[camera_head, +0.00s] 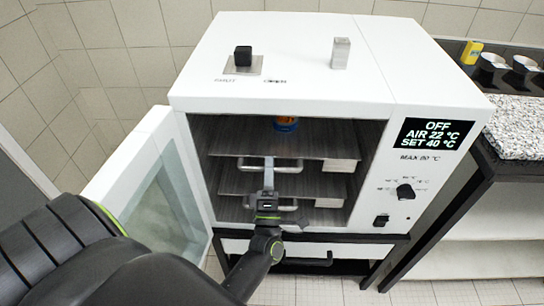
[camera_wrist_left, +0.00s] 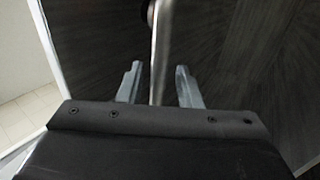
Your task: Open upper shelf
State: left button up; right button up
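The white oven (camera_head: 280,75) stands with its glass door (camera_head: 165,205) swung open to the left. Inside, the grey upper shelf (camera_head: 235,140) has a metal bar handle (camera_head: 289,167) at its front. A lower shelf (camera_head: 235,183) with a similar handle (camera_head: 286,208) sits below. My left gripper (camera_head: 268,168) is in front of the upper shelf's handle and hides part of it. In the left wrist view my left gripper (camera_wrist_left: 157,76) is open, with the handle bar (camera_wrist_left: 161,45) between its two fingers and a gap on each side. My right gripper is not in view.
An orange and blue object (camera_head: 286,123) sits on the upper shelf at the back. The oven's display (camera_head: 435,133) reads OFF. A side counter (camera_head: 520,130) stands to the right, with a yellow item (camera_head: 472,52) and metal cups. My left arm passes in front of the open door.

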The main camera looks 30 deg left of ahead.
pick_arm(q)
grip_shut()
dwell(0.3)
jog(key=shift+s, duration=0.15)
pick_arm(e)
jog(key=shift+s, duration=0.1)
